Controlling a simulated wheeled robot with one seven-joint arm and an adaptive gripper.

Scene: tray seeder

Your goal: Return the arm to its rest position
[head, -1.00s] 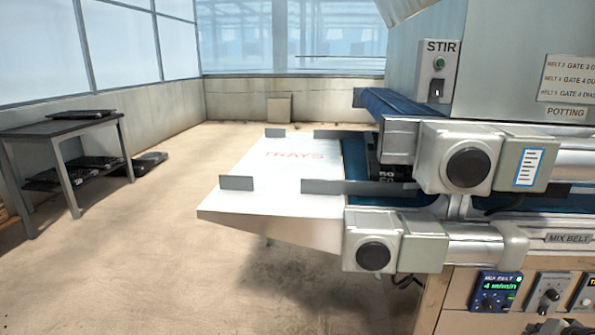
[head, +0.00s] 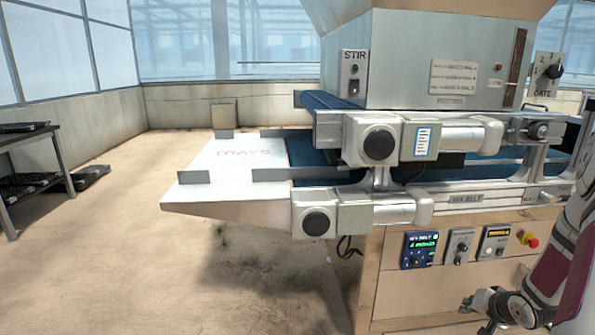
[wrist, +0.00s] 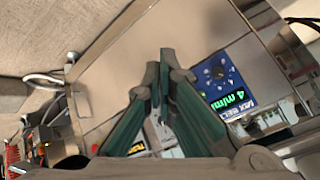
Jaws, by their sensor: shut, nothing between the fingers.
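My gripper (wrist: 167,68) shows in the wrist view with its two dark green-sided fingers together and nothing held between them. Behind the fingertips is the tan front panel (wrist: 120,65) of the seeder. The blue mix belt display (wrist: 222,85) lies just right of the fingers, apart from them as far as I can see. In the head view my arm is at the lower right, in front of the machine's control panel (head: 392,275). Its grey end parts are at the bottom edge, partly cut off.
The white trays shelf (head: 225,192) sticks out at the machine's left end. Roller motors (head: 365,212) and the blue belt (head: 325,101) stand above the panel. A dark table (head: 30,140) is at far left. The floor (head: 120,260) between is clear.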

